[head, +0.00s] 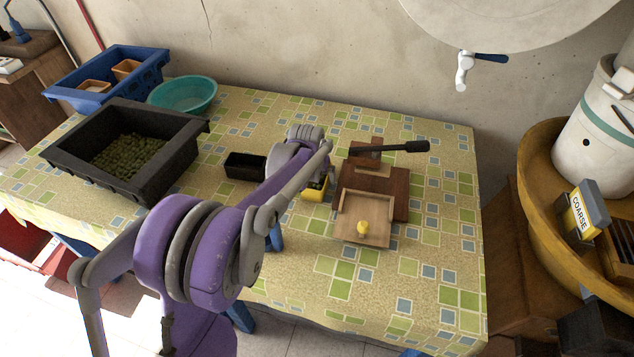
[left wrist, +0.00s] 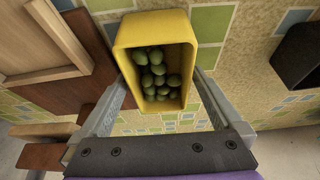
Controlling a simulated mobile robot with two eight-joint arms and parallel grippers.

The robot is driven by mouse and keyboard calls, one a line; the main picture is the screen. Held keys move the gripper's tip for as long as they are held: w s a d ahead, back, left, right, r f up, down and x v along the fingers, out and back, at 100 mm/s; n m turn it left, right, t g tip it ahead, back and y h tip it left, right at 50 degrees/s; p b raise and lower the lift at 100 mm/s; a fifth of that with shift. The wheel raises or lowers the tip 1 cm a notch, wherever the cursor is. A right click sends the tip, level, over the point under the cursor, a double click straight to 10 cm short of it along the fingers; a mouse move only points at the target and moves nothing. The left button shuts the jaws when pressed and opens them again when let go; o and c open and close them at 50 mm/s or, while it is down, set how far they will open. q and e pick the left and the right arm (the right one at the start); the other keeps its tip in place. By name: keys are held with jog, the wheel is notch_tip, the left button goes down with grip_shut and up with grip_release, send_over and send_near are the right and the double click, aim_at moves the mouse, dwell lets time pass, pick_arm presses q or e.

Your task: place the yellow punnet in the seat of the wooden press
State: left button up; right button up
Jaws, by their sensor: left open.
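The yellow punnet (head: 314,195) sits on the patterned tablecloth just left of the wooden press (head: 400,200), partly hidden by my left gripper (head: 320,172). In the left wrist view the punnet (left wrist: 155,30) holds several green olives. My left gripper's fingers (left wrist: 160,78) are open, one on each side of the punnet; I cannot tell whether they touch it. My right gripper is not in view.
A black punnet (head: 243,166) stands left of the yellow one. A dark crate of olives (head: 70,165), a teal bowl (head: 183,94) and a blue crate (head: 105,77) are at the left. The table's front right is clear. A round yellow-brown tub (head: 535,200) stands beyond the right edge.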

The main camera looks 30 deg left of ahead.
pick_arm(q)
jog(key=c, duration=1.3)
jog(key=shift+r, duration=0.1)
